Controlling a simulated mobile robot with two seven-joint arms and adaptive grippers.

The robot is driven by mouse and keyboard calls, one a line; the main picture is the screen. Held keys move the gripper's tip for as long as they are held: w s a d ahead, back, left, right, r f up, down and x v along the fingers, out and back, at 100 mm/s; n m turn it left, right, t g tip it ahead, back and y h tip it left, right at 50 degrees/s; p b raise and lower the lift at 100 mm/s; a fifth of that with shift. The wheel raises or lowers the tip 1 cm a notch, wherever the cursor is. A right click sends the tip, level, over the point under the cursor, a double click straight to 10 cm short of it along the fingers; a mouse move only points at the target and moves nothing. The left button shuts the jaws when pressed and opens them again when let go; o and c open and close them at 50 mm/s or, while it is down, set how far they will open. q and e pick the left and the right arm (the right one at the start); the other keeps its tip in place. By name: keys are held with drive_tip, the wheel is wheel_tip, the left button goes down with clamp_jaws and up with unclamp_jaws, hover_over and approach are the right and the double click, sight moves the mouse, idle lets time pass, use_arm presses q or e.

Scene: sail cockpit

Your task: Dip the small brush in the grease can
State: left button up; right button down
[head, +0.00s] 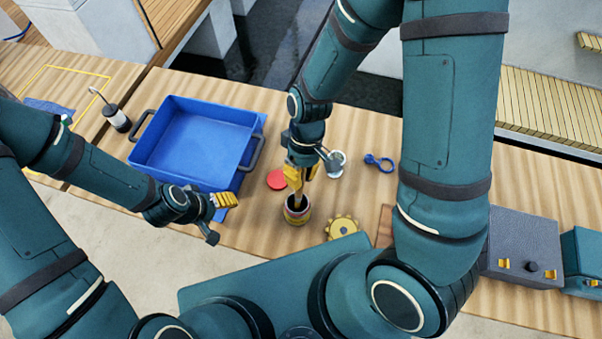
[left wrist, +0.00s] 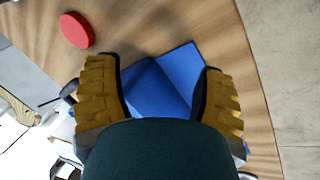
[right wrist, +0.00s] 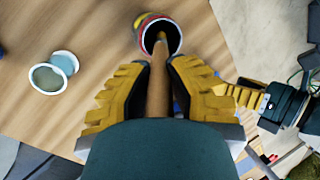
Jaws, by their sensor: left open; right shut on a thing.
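The grease can (head: 297,214), an open can with a coloured band and dark inside, stands upright on the wooden bench. It also shows in the right wrist view (right wrist: 160,33). My right gripper (head: 299,178) is above the can, shut on the small brush, whose wooden handle (right wrist: 158,85) runs down between the fingers. The brush's lower end is inside the can's mouth; its bristles are hidden. My left gripper (head: 224,201) is open and empty, left of the can near the blue tray. Its spread fingers show in the left wrist view (left wrist: 160,95).
A blue tray (head: 195,145) with handles stands at left on a blue cloth. A red disc (head: 277,179), a pale spool-shaped thing (head: 335,164), a blue shackle (head: 380,162) and a yellow gear (head: 342,227) lie around the can. A grey box (head: 522,245) stands at right.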

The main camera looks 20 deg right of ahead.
drive_tip(key=shift+r+p, duration=1.95)
drive_tip(key=shift+r, duration=0.55)
drive_tip(key=shift+r+p, duration=0.35)
drive_tip(key=shift+r, duration=0.65)
drive_tip(key=shift+a, duration=0.1)
